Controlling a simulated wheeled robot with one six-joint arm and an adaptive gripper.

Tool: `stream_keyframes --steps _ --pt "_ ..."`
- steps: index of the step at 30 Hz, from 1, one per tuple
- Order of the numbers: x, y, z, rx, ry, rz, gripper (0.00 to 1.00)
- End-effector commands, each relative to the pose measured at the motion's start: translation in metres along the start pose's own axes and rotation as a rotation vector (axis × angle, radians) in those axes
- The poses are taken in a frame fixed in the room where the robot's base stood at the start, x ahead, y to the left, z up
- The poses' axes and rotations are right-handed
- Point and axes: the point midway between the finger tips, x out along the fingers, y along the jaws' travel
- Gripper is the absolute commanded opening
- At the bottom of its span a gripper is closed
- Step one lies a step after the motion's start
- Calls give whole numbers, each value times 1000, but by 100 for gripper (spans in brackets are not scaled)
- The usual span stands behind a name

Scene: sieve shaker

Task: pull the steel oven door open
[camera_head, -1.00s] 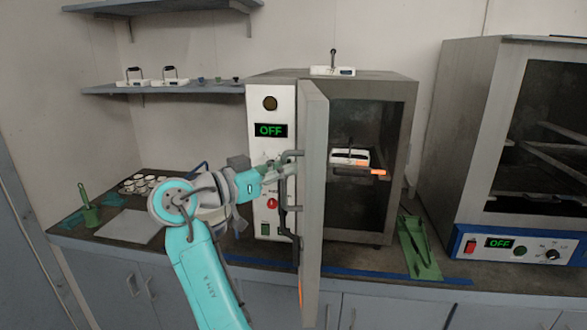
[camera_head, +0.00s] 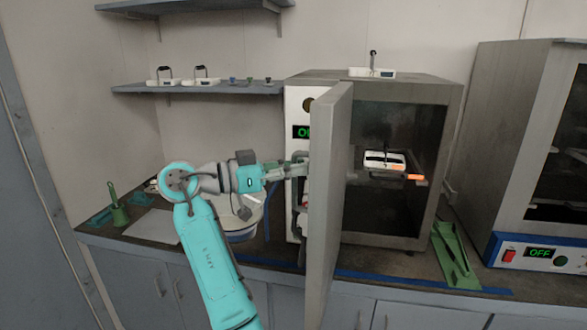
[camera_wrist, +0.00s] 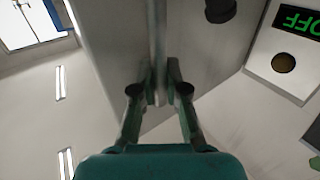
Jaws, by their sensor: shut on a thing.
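The steel oven (camera_head: 372,84) stands on the counter with its grey door (camera_head: 331,190) swung well open toward me. The door is seen nearly edge-on, and the dark chamber (camera_head: 385,215) shows to its right. My gripper (camera_head: 301,168) is at the door's left side, shut on the upright door handle. In the wrist view my gripper's fingers (camera_wrist: 160,92) close on the handle bar (camera_wrist: 157,40), with the door panel (camera_wrist: 112,45) beside it. In the head view the handle is mostly hidden by the fingers and the door edge.
A white tray (camera_head: 384,160) sits on a rack inside the oven. A second oven (camera_head: 510,130) stands at the right. A green holder (camera_head: 456,258) lies between them. A white bowl (camera_head: 238,222) stands behind my arm. A shelf (camera_head: 200,88) is at the back left.

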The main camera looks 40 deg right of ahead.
Motion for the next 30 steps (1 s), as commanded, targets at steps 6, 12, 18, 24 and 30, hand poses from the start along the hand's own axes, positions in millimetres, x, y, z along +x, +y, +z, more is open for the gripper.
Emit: stream_keyframes --steps 6,12,18,24,30 --pt "0 0 0 0 -1 -1 39" --pt "0 0 0 0 0 -1 39" --pt "-10 0 0 -1 0 -2 39" --pt "-44 -1 0 -2 0 -4 39" --pt "-84 0 0 -1 0 -3 39"
